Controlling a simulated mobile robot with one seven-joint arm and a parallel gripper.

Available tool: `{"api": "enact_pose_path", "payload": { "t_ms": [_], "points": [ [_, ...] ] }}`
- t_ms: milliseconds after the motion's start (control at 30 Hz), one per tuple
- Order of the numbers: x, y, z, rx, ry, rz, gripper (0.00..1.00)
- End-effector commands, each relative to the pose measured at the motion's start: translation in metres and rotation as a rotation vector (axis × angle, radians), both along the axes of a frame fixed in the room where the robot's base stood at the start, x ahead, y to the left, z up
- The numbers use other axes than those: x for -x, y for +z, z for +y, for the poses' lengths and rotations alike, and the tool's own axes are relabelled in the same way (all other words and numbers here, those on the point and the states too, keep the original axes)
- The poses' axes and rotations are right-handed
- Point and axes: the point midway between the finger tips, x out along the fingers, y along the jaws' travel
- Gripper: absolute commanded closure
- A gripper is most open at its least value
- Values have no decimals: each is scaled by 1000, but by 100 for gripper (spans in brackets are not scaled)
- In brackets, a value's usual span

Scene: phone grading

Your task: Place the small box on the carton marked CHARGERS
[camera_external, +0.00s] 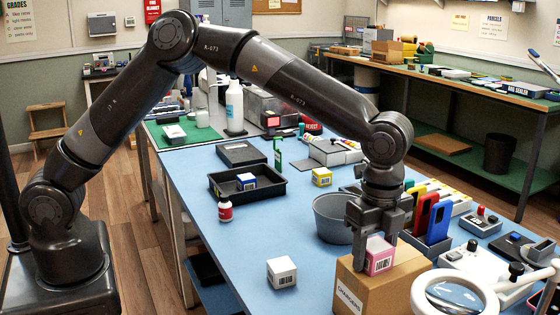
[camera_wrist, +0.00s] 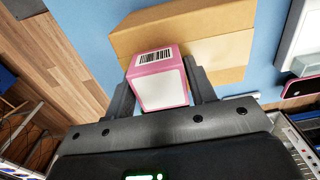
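A small pink box (camera_external: 380,256) with a white label and a barcode is between the two fingers of my gripper (camera_external: 375,240), which appear closed on its sides. In the wrist view the pink box (camera_wrist: 160,85) fills the space between the fingers (camera_wrist: 160,92). The brown carton marked CHARGERS (camera_external: 385,290) stands on the blue table directly under the box. In the wrist view the carton (camera_wrist: 215,45) shows behind the box. The box's underside is at or just above the carton's top; I cannot tell whether they touch.
A white small box (camera_external: 282,272) stands left of the carton, and a grey bucket (camera_external: 332,222) behind it. A ring magnifier (camera_external: 452,290) is close on the right. A yellow box (camera_external: 322,177) stands farther back.

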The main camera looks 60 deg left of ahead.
Motion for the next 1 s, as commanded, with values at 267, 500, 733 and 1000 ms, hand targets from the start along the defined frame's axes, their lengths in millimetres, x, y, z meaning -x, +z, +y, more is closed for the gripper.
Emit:
{"api": "enact_pose_path", "payload": {
  "t_ms": [267,500,733,1000],
  "points": [
    [0,1,0,0,0,0,33],
    [0,6,0,1,1,-2,33],
    [-1,46,-1,2,0,-5,33],
    [-1,100,0,1,1,-3,33]
  ]
}}
